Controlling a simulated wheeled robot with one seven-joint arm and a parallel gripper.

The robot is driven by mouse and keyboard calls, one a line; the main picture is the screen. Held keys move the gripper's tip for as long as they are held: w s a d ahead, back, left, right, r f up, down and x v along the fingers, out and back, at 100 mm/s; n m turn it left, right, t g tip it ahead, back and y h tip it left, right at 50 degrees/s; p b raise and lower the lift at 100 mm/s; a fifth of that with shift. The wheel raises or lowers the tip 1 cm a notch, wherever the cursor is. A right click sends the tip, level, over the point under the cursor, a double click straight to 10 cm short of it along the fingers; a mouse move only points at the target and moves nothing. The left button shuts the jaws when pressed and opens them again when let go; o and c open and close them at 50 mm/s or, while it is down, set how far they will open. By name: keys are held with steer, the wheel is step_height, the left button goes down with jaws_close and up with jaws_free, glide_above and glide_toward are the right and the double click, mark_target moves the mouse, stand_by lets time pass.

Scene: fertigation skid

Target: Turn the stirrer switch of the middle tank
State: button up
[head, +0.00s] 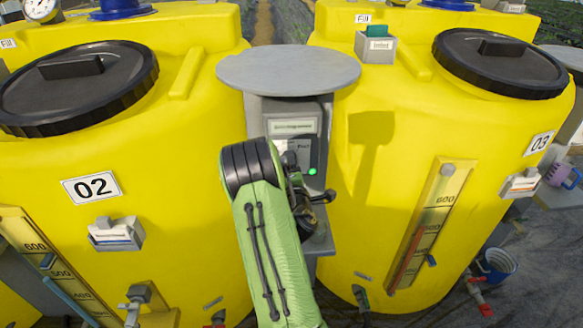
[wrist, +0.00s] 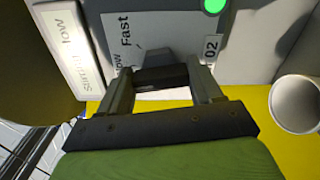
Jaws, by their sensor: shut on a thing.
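The stirrer switch (wrist: 157,62) has a dark grey knob on a light panel (wrist: 178,35) marked "Fast" and "02" in the wrist view. My gripper (wrist: 162,76) has its two fingers on either side of the knob and is shut on it. A round green light (wrist: 214,5) glows on the panel, and it also shows in the head view (head: 312,171). The yellow tank labelled 02 (head: 185,185) stands left of the switch box (head: 294,125). In the head view my arm hides the knob and much of the box.
A yellow tank labelled 03 (head: 385,190) stands close on the right. A round grey cover (head: 288,70) overhangs the box. A white round object (wrist: 297,104) is right of my gripper. A blue bucket (head: 497,264) and a purple mug (head: 560,174) are at far right.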

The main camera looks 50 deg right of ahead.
steer(key=m, duration=1)
steer(key=shift+w+m+p, duration=0.1)
steer(key=shift+m+p, duration=0.2)
steer(key=shift+p, duration=0.05)
steer(key=shift+m, duration=0.3)
steer(key=o, duration=0.9)
steer(key=shift+o, duration=0.8)
steer(key=shift+d+f, duration=0.1)
steer(key=shift+f, duration=0.1)
